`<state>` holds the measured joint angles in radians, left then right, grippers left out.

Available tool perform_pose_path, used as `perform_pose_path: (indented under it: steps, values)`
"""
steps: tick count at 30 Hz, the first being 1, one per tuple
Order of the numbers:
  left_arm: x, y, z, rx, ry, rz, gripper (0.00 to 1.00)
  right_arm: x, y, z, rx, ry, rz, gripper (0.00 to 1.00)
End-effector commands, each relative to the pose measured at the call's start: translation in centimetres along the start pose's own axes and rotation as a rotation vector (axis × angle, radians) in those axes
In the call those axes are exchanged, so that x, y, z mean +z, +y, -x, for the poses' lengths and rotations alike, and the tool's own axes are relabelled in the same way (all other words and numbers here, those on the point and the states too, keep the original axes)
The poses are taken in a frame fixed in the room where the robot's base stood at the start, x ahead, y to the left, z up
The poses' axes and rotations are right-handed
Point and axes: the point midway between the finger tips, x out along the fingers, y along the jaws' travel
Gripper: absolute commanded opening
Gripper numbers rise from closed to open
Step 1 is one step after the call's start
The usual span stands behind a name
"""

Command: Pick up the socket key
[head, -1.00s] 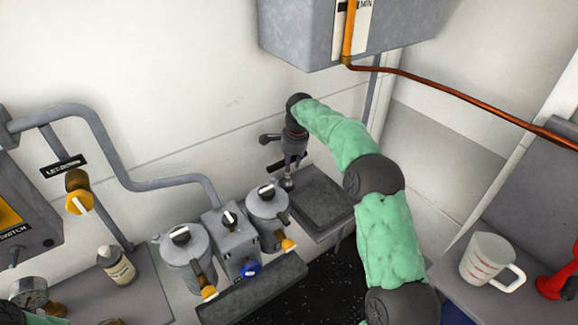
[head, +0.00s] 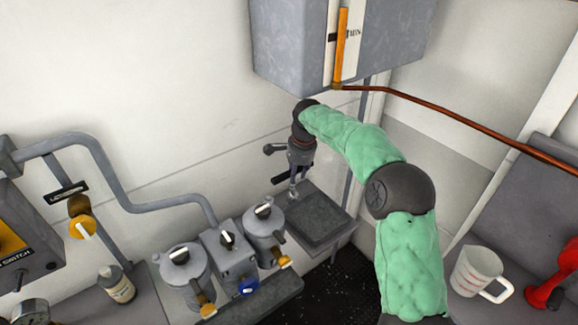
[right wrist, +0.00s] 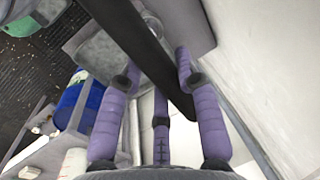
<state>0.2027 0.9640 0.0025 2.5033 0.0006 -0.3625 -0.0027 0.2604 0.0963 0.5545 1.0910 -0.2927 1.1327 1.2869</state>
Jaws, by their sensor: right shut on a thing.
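My right gripper (head: 298,176), with purple fingers, is in the middle of the head view, just above the back left corner of a dark grey tray-like shelf. It is shut on a long dark bar, which I take to be the socket key (right wrist: 140,48). In the right wrist view the bar runs slantwise between the fingers, from the top edge to near the middle. In the head view only a short dark piece (head: 279,179) of it shows, left of the fingers. The key's socket end cannot be made out. My left gripper is not in view.
The shelf (head: 325,218) stands against the wall. Several grey valve-topped units (head: 228,255) stand left of it. A grey box (head: 290,50) hangs above with a copper pipe (head: 440,106). A white mug (head: 474,272) and a red object (head: 549,285) are at the right.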

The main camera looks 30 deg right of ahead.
Motion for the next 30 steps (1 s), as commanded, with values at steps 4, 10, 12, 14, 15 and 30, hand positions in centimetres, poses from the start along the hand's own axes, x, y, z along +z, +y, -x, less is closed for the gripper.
perform_pose_path:
  steps: [4,10,12,14,15,30]
  values:
    - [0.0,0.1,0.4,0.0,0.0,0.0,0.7,-0.1,3.0,0.9,-0.003,0.002,-0.002,0.0]
    - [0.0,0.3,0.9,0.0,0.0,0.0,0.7,-0.1,7.2,1.7,-0.002,0.002,-0.003,0.0]
    - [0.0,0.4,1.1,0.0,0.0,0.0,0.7,-0.1,8.5,1.9,-0.002,0.002,-0.002,0.0]
    - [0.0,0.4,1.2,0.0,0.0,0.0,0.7,-0.1,9.7,2.2,-0.002,0.002,-0.003,0.0]
    - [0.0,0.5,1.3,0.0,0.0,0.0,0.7,-0.1,10.3,2.3,-0.002,0.002,-0.003,0.0]
    - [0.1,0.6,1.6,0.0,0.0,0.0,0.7,0.0,14.0,2.9,-0.002,0.0,0.0,0.0]
